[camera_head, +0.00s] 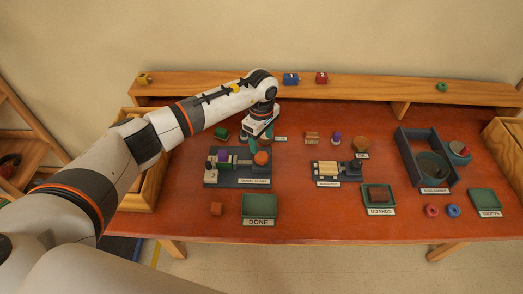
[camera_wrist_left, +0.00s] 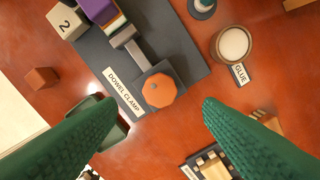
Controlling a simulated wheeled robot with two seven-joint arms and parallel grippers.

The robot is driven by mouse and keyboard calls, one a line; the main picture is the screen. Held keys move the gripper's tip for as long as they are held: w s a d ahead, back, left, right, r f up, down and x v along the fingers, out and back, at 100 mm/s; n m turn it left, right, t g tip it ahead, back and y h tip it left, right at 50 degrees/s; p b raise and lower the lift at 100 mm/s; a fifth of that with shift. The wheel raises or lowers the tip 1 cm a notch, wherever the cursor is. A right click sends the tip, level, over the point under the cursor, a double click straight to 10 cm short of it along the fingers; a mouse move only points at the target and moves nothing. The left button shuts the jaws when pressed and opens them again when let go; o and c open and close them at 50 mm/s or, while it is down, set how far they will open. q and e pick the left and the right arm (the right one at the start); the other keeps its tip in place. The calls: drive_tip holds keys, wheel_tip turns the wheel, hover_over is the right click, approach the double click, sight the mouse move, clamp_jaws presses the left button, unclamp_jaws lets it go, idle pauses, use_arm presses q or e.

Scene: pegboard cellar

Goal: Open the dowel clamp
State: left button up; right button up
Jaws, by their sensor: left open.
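The dowel clamp is a dark grey base (camera_head: 223,181) with an orange knob (camera_head: 261,158) at its right end and a label at its front edge. In the left wrist view the knob (camera_wrist_left: 159,91) is eight-sided and sits at the end of a grey screw bar (camera_wrist_left: 139,54). A purple block (camera_wrist_left: 98,10) and other coloured pieces stand at the bar's far end, beside a block marked 2 (camera_wrist_left: 66,22). My left gripper (camera_head: 260,141) is open and empty above and behind the knob. Its green fingers (camera_wrist_left: 157,106) are spread wide, with the knob between and beyond their tips.
A green DONE tray (camera_head: 259,200) and a small brown block (camera_head: 216,208) lie in front of the clamp. A glue pot (camera_wrist_left: 234,44) stands near it. A grey fixture (camera_head: 326,170), a BOARDS tray (camera_head: 378,209) and a large dark frame (camera_head: 404,155) lie to the right.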

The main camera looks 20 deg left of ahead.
sight(261, 156)
use_arm(q)
wheel_tip(261, 156, down, 7)
drive_tip(key=shift+p, duration=0.55)
